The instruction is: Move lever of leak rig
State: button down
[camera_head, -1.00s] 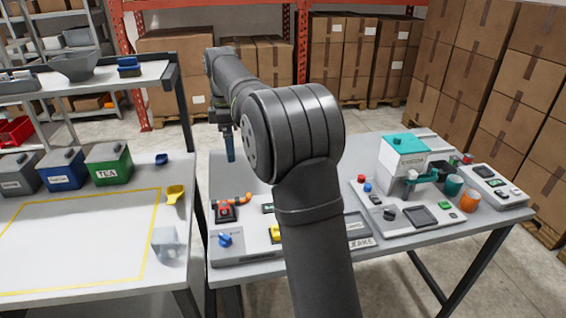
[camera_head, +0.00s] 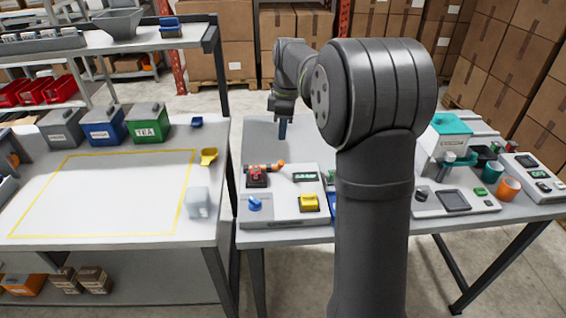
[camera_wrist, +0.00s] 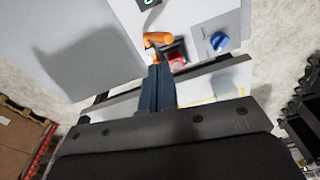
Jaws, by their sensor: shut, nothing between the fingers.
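The leak rig is taken to be the pale panel (camera_head: 280,217) on the right-hand table. It carries a red part (camera_head: 257,177), a lever with an orange end (camera_head: 280,165), a blue knob (camera_head: 255,204) and a yellow part (camera_head: 309,202). My gripper (camera_head: 283,138) is shut and empty, pointing down above and behind the panel. In the wrist view, the shut fingertips (camera_wrist: 160,62) appear close to the orange lever (camera_wrist: 157,39), with the red part (camera_wrist: 177,60) and blue knob (camera_wrist: 219,41) beside it. Contact with the lever cannot be told.
My arm hides the panel's right side. A device with a teal top (camera_head: 450,124) and orange cup (camera_head: 508,188) stand further right. The left table (camera_head: 110,230) has a yellow-outlined clear area, canisters and a yellow scoop (camera_head: 208,156). A gap separates the tables.

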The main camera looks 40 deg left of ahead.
aim_at(283, 164)
jog(key=shift+d+f, duration=0.5)
jog(key=shift+d, duration=0.05)
jog(key=shift+s+a+f, duration=0.15)
jog(key=shift+f, duration=1.6)
jog(key=shift+s+a+f, duration=0.1)
jog(key=shift+f, duration=1.65)
jog(key=shift+a+f, duration=0.1)
jog(key=shift+f, duration=1.65)
jog(key=shift+w+d+r, duration=0.3)
jog(key=shift+w+d, duration=0.15)
jog(key=shift+d, duration=0.25)
jog(key=shift+w+d+r, duration=0.3)
jog(key=shift+w+d, duration=0.1)
jog(key=shift+d, duration=0.25)
